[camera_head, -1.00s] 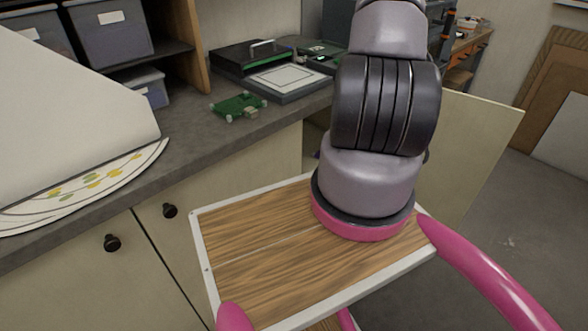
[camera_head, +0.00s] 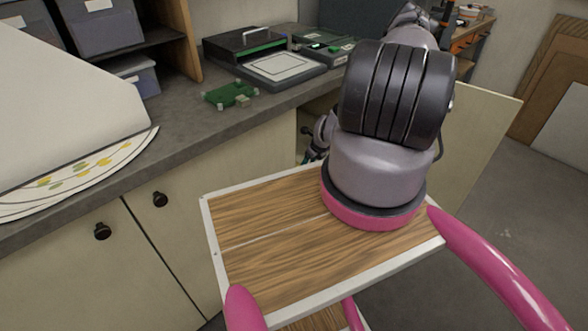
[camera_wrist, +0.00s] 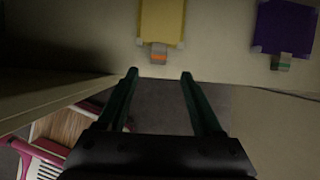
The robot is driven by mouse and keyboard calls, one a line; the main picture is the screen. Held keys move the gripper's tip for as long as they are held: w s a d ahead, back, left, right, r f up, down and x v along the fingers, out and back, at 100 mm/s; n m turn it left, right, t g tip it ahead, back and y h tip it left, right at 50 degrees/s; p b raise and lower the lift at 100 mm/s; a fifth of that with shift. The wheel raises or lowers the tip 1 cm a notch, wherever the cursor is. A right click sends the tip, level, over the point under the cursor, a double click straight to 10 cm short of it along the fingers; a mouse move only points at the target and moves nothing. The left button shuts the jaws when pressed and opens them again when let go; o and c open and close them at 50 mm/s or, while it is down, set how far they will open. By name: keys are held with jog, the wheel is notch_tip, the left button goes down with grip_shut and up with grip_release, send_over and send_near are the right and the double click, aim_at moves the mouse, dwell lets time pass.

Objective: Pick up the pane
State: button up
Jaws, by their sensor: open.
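In the wrist view, a yellow pane (camera_wrist: 162,20) lies on a pale surface at top centre, with a grey clip with an orange mark (camera_wrist: 159,54) at its near edge. A purple pane (camera_wrist: 284,27) with a grey and green clip (camera_wrist: 281,62) lies to the right. My gripper (camera_wrist: 158,74) is open and empty, with its two dark green fingers apart, just short of the yellow pane's clip and roughly in line with it. No contact shows. In the head view my arm and the counter hide the panes.
An open cabinet door (camera_head: 470,140) stands right of my arm. A pale edge runs below the panes in the wrist view.

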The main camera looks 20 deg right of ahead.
jog(key=shift+x, duration=3.6)
jog(key=shift+s+a, duration=0.1)
grip_shut()
